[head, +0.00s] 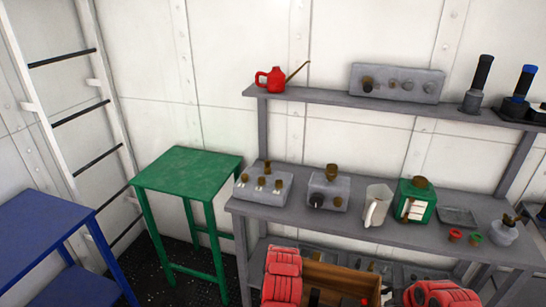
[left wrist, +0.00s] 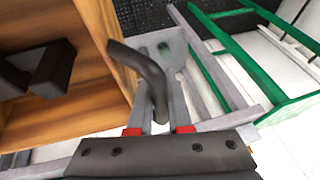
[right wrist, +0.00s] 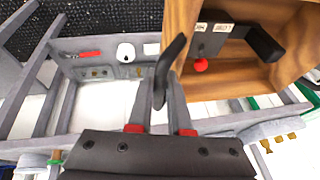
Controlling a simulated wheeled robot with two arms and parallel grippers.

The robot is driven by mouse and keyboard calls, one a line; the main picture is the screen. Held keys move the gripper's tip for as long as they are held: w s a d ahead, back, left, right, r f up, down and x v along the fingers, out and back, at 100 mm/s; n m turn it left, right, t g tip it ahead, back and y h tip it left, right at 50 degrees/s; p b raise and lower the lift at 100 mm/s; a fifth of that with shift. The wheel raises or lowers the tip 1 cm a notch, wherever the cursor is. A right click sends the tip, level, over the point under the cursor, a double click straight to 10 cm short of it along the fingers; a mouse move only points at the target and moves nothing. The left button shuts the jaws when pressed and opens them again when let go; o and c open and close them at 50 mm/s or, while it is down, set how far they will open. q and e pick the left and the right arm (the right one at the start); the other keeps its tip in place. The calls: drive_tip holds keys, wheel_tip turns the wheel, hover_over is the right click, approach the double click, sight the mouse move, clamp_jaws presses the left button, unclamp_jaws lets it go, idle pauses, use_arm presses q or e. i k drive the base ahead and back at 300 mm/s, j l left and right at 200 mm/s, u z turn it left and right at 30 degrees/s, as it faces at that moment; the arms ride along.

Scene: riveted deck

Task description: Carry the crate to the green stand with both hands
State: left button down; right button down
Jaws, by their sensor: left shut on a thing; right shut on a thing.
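The wooden crate (head: 343,280) is low at the bottom of the head view, in front of the grey workbench, partly cut off. Its wooden wall also shows in the left wrist view (left wrist: 100,30) and the right wrist view (right wrist: 182,30). My left gripper (left wrist: 160,118) is shut on a dark curved handle at one crate end. My right gripper (right wrist: 160,118) is shut on a similar handle at the other end. In the head view the fingertips are hidden. The green stand (head: 188,170) stands left of the workbench with a bare top; its green legs show in the left wrist view (left wrist: 225,75).
The grey workbench (head: 390,232) holds grey control boxes, a jug, a green box and small cups. Its upper shelf (head: 330,102) carries a red oil can (head: 275,80). A blue table (head: 45,225) stands at left, near a ladder. Dark items lie inside the crate.

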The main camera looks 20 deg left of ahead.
sight(189, 169)
drive_tip(key=j, duration=1.8)
